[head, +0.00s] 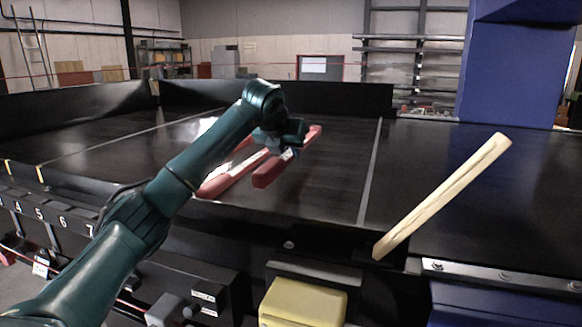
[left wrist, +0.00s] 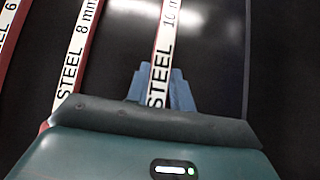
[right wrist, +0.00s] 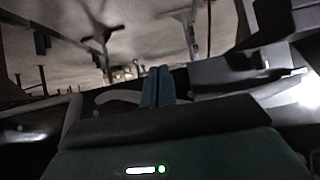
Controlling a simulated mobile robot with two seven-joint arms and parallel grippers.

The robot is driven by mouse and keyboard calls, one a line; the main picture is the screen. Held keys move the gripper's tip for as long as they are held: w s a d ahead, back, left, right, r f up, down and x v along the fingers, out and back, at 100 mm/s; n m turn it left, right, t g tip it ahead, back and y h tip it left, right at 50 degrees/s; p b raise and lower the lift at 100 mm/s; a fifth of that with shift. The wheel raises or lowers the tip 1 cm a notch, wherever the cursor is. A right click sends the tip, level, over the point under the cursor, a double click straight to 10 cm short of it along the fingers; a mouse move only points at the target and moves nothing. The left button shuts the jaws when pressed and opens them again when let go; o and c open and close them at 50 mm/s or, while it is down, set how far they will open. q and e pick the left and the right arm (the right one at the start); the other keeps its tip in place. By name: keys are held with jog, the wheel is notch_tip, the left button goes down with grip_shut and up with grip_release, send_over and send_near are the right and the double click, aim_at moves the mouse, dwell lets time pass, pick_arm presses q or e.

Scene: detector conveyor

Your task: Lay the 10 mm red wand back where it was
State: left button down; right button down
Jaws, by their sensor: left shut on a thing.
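The 10 mm red wand (head: 267,174) has a white label reading "STEEL 10 m…" in the left wrist view (left wrist: 168,35). My left gripper (head: 289,152) is shut on it over the black conveyor belt (head: 340,185). In the left wrist view, the blue fingers (left wrist: 162,88) sit on either side of the wand. I cannot tell whether the wand touches the belt. The 8 mm wand (left wrist: 78,55) lies to its left, and another wand (left wrist: 9,30), marked 6, lies farther left. My right gripper (right wrist: 158,87) shows its fingers together and empty in the right wrist view; it is outside the head view.
A pale wooden stick (head: 445,195) slants across the belt's front edge at the right. A yellow block (head: 303,303) is below the front edge. A blue column (head: 515,70) stands at the back right.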

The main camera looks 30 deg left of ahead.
aim_at(288, 180)
pick_arm(q)
notch_tip(288, 180, down, 5)
jog(key=shift+r+p, duration=0.2)
jog(key=shift+p, duration=0.15)
pick_arm(e)
jog(key=shift+s+d+f, duration=0.15)
jog(key=shift+s+f, duration=0.05)
pick_arm(q)
jog(key=shift+d, duration=0.1)
jog(key=shift+f, duration=0.2)
jog(key=c, duration=1.2)
grip_release()
pick_arm(e)
jog(key=shift+w+r, duration=0.4)
jog(key=shift+w, duration=0.05)
